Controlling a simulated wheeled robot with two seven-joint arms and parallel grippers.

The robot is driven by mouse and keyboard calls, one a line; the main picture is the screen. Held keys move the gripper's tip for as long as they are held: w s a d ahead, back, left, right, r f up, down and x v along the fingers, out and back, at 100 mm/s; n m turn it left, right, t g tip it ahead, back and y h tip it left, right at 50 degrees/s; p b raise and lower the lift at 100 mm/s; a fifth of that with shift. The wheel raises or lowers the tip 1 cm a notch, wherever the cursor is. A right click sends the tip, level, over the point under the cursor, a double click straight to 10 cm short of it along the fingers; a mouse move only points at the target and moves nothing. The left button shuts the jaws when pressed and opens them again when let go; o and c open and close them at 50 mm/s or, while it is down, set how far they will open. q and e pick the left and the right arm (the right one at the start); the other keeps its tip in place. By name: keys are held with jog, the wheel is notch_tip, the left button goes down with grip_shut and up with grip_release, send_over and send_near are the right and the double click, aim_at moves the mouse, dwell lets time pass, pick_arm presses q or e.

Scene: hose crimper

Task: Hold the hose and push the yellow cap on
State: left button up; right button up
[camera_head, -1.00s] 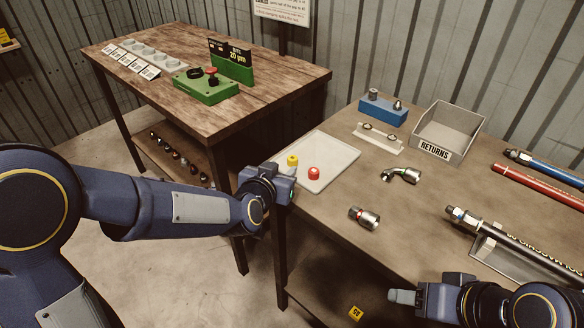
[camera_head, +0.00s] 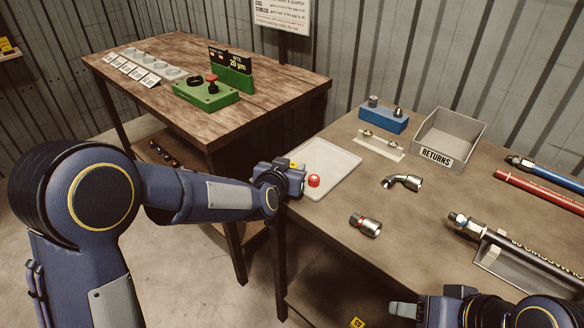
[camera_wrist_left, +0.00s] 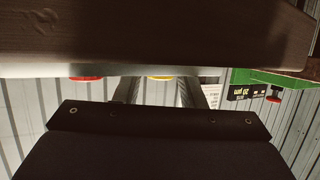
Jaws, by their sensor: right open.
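The yellow cap (camera_head: 294,164) is on the white tray (camera_head: 338,160), mostly hidden behind my left gripper (camera_head: 299,177). The red cap (camera_head: 314,181) stands on the tray just right of that gripper. In the left wrist view the yellow cap (camera_wrist_left: 160,77) shows between the spread fingers, apart from both, and the red cap (camera_wrist_left: 86,77) lies outside them. The black hose (camera_head: 528,257) with a metal end fitting (camera_head: 464,222) rests in a grey cradle (camera_head: 496,262) at the right. My right gripper (camera_head: 403,310) is open at the lower right, near the table's front edge, clear of the hose.
Loose metal fittings (camera_head: 365,225) and a bent elbow fitting (camera_head: 402,182) lie mid-table. A returns bin (camera_head: 449,138), a blue block (camera_head: 384,117) and blue and red hoses (camera_head: 540,190) are behind. A second wooden table (camera_head: 270,85) stands at the left.

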pick_arm(q)
jog(key=c, duration=0.7)
notch_tip(320, 180, up, 7)
jog(key=p, duration=0.6)
jog(key=shift+r, duration=0.1)
